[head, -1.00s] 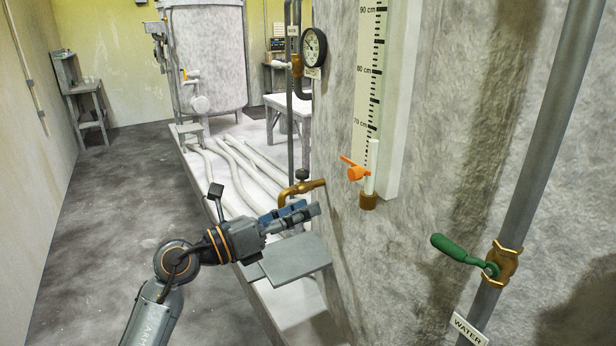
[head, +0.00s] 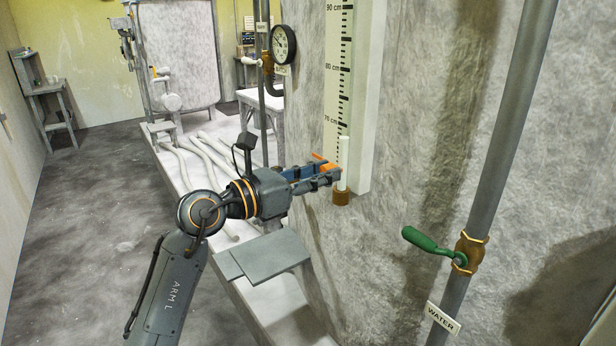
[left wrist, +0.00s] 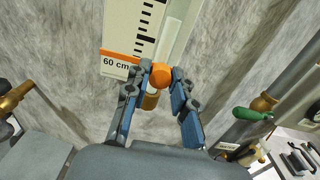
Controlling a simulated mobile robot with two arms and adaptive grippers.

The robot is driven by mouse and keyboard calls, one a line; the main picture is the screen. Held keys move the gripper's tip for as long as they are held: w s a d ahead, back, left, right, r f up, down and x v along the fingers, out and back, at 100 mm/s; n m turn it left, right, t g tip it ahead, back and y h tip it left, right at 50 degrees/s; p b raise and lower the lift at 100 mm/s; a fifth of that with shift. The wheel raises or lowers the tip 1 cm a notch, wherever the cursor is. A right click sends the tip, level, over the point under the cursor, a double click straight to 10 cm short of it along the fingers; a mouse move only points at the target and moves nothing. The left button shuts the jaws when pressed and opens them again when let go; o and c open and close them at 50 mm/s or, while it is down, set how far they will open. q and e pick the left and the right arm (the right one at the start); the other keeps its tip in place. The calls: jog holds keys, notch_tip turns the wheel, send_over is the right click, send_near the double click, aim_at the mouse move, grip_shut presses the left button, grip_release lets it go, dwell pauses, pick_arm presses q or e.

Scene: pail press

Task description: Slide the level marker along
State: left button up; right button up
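The level marker is orange, on the white gauge board (head: 361,100) with black ticks and cm labels. Its knob (left wrist: 161,75) shows in the left wrist view, with a flat orange pointer just above the 60 cm label. In the head view the marker (head: 324,161) is mostly hidden behind my left gripper (head: 335,173). In the left wrist view my left gripper (left wrist: 163,72) is open, with one fingertip on each side of the knob. Contact with it is hard to tell. A white sight tube (head: 343,165) stands in a brass fitting beside the fingertips. My right gripper is not in view.
A green-handled valve (head: 432,243) sits on the grey pipe to the right, above a WATER label (head: 442,318). A grey shelf plate (head: 265,257) lies below my left gripper. A pressure gauge (head: 283,44) is behind it. Floor to the left is clear.

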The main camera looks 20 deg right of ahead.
pick_arm(q)
grip_shut()
jog(key=shift+r+p, duration=2.5)
jog(key=shift+r, duration=1.1)
jog(key=o, duration=0.7)
grip_release()
jog(key=shift+a+f, duration=0.1)
jog(key=shift+a, duration=0.1)
jog(key=shift+o, duration=0.2)
